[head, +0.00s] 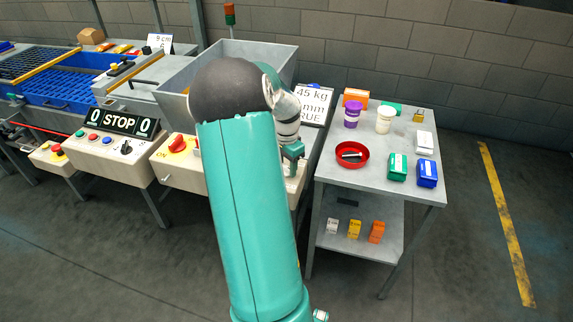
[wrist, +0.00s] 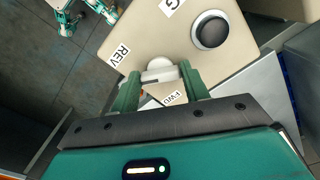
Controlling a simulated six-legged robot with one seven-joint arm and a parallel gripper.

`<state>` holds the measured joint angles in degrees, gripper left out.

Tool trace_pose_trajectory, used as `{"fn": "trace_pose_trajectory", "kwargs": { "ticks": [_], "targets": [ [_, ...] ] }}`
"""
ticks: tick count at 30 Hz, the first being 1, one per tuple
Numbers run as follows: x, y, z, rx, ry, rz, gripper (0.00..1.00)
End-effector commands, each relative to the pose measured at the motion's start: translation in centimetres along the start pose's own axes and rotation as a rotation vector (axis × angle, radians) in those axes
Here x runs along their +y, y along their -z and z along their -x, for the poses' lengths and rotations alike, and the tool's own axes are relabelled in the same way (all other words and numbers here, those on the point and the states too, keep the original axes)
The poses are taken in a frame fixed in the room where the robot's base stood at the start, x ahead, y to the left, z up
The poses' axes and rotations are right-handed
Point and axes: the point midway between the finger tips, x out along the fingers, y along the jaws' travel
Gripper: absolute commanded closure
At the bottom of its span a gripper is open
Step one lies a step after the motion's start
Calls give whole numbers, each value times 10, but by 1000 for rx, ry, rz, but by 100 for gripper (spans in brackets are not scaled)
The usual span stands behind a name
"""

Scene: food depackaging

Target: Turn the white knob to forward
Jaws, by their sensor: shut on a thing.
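In the wrist view the white knob (wrist: 160,70) sits on a beige control panel (wrist: 170,35). The two green fingers of my gripper (wrist: 159,75) are on either side of it and shut on it. A REV label (wrist: 120,55) is to the left of the knob, and a FWD label (wrist: 172,98) shows between the fingers below it. Which way the knob points is hard to tell. In the head view my gripper (head: 293,153) is over the panel at the right, and my arm and gripper hide the knob.
A black round control (wrist: 210,31) is near the knob on the same panel. A red rotary switch (head: 178,144) is left of my arm. A metal table (head: 400,195) with tubs, boxes and a red dish (head: 352,154) stands close on the right. The floor in front is clear.

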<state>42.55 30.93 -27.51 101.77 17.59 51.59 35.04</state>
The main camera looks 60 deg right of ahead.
Motion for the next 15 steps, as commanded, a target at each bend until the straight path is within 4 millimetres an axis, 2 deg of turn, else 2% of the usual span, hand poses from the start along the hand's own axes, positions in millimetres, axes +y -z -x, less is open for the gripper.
{"fn": "trace_pose_trajectory", "kwargs": {
  "ticks": [15],
  "targets": [
    [2, 0, 1, -1, 1, 460, 77]
  ]
}}
